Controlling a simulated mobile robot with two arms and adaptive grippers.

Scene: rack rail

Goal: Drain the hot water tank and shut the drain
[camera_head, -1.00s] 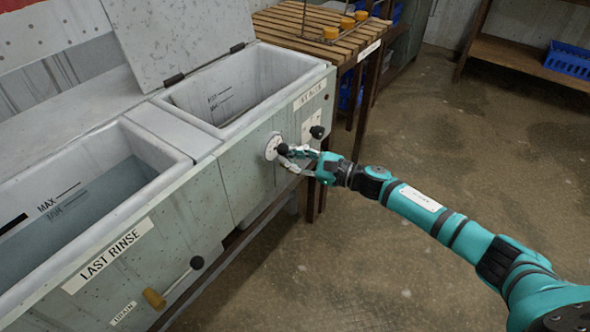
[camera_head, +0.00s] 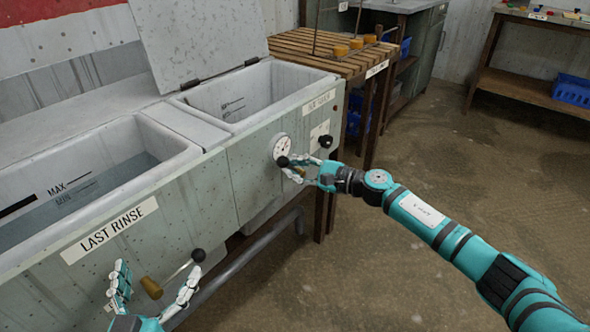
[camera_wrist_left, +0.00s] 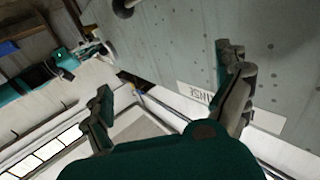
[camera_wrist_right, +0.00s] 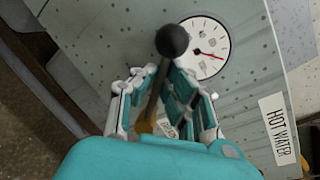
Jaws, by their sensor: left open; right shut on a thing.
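The hot water tank (camera_head: 238,94) is the right basin, with a "HOT WATER" label and a round dial (camera_head: 284,147) on its front. No clear water surface shows inside it. Its drain lever, with a black knob (camera_wrist_right: 173,41), stands in front of the tank. My right gripper (camera_head: 300,172) is shut on the drain lever; in the right wrist view the stem runs between the fingers, below the knob. A brass-coloured part (camera_wrist_right: 146,124) shows at the stem's lower end. My left gripper (camera_head: 154,283) is open and empty, in front of the last rinse tank.
The last rinse tank (camera_head: 189,152) on the left holds water. Its own drain lever, with a black knob (camera_head: 198,255), is close to my left gripper. A slatted wooden table (camera_head: 310,57) stands beyond the hot water tank. The floor at right is clear.

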